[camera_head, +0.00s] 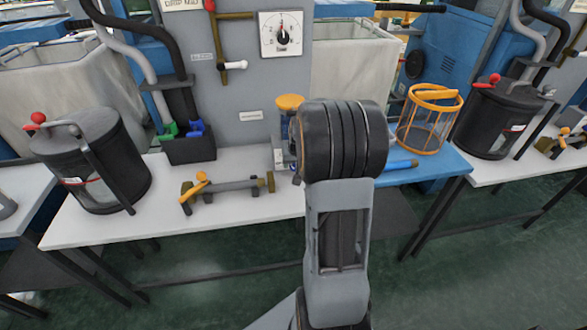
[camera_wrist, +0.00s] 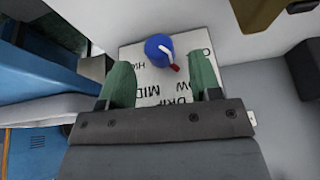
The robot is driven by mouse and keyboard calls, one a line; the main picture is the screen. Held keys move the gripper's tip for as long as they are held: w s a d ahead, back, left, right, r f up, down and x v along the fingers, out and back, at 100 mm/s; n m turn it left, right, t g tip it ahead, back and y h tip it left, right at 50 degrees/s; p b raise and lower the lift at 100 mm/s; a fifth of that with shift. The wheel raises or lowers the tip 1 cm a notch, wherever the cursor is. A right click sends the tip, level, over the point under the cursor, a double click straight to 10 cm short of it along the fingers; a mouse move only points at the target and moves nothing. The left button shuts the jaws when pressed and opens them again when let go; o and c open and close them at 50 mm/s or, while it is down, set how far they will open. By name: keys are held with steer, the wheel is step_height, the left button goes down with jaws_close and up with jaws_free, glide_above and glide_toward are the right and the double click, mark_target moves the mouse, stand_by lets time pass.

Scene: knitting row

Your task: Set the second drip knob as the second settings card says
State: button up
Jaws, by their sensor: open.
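In the wrist view a blue round knob (camera_wrist: 158,47) with a red and white pointer sits on a white plate (camera_wrist: 140,52). The plate is lettered DRIP, LOW, MID and HIGH. The pointer slants to the lower right of the picture; I cannot tell which word it marks. My gripper (camera_wrist: 162,82) is open, its two green fingers apart over the plate, with the knob just beyond the gap between their tips. Nothing is held. In the head view my arm hides the gripper and this knob. No settings card can be read; small pale labels (camera_head: 250,115) show on the grey panel.
A yellow-capped device (camera_head: 290,102) stands beside my arm on the white table (camera_head: 90,225). A black canister (camera_head: 92,160), a lever fitting (camera_head: 228,187) and an orange wire basket (camera_head: 430,120) stand around it. A dial (camera_head: 282,34) is on the panel above.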

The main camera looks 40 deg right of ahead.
mark_target(295, 165)
steer(key=shift+x, duration=1.65)
steer(key=shift+b, duration=0.35)
steer(key=c, duration=0.9)
steer(key=shift+f, duration=0.1)
steer(key=y+b, duration=0.1)
steer(key=b, duration=0.1)
steer(key=t+y+b, duration=0.1)
steer(key=b, duration=0.1)
steer(key=shift+s+d+f+m+b, duration=0.1)
steer(key=shift+d+f+m+b, duration=0.05)
steer(key=shift+f+m+b, duration=0.2)
steer(key=t+y+b, duration=0.1)
steer(key=b, duration=0.1)
steer(key=shift+d+y+b, duration=0.1)
steer(key=shift+y+b, duration=0.25)
steer(key=shift+y, duration=0.05)
steer(key=m+t+y+b, duration=0.1)
steer(key=y+b, duration=0.1)
steer(key=b, duration=0.1)
steer(key=shift+s+d, duration=0.1)
steer(key=shift+r+m+t+y+b, duration=0.1)
steer(key=shift+m+t+y+b, duration=0.25)
steer(key=shift+t+y+b, duration=0.9)
steer(key=shift+y, duration=0.45)
